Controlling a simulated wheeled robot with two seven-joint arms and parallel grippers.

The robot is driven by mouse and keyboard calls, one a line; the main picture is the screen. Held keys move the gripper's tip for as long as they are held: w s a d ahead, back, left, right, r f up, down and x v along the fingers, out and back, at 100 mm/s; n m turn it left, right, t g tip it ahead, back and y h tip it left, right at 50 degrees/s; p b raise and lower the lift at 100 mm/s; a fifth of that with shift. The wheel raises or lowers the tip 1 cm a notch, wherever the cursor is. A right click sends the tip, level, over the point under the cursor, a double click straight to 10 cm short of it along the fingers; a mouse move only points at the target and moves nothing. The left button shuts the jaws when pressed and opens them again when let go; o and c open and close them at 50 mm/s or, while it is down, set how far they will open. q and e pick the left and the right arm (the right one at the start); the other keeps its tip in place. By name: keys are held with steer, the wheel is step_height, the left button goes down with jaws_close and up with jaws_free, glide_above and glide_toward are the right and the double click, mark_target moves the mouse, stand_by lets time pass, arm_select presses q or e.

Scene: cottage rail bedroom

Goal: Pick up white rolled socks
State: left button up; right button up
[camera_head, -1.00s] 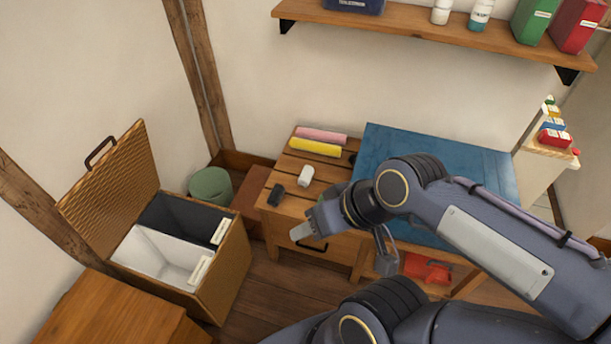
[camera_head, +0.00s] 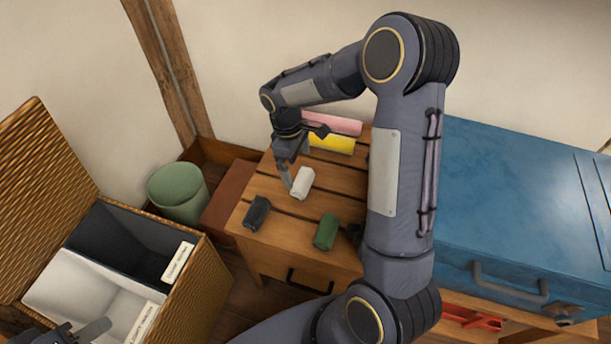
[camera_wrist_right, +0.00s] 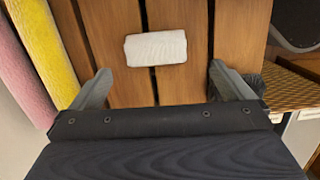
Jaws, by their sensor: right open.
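The white rolled socks (camera_head: 303,183) lie on the slatted wooden table (camera_head: 262,188). My right gripper (camera_head: 291,176) is open just above and beside them. In the right wrist view the socks (camera_wrist_right: 156,48) lie ahead, between the lines of the two open fingers (camera_wrist_right: 160,82), with nothing between the fingertips. My left gripper (camera_head: 88,331) shows only in part at the lower left corner, by the hamper; its opening is cut off.
A black roll (camera_head: 256,213), a green roll (camera_head: 326,231), a yellow roll (camera_head: 332,143) and a pink roll (camera_head: 335,124) lie on the same table. The open wicker hamper (camera_head: 185,290) has a dark and a white compartment. A blue chest (camera_head: 500,200) stands to the right.

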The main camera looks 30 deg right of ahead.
mark_target(301, 177)
steer(key=shift+w+d+f, duration=0.1)
steer(key=shift+w+f, duration=0.1)
steer(key=shift+f, duration=0.45)
steer(key=shift+s+f+b, duration=0.2)
steer(key=shift+f+b, duration=0.15)
steer(key=shift+f, duration=0.45)
steer(key=f, duration=0.1)
steer(key=f+b, duration=0.1)
steer(key=f, duration=0.1)
steer(key=d+f+b, duration=0.1)
steer(key=f, duration=0.1)
steer(key=shift+s+f, duration=0.15)
steer(key=shift+s, duration=0.05)
steer(key=c, duration=1)
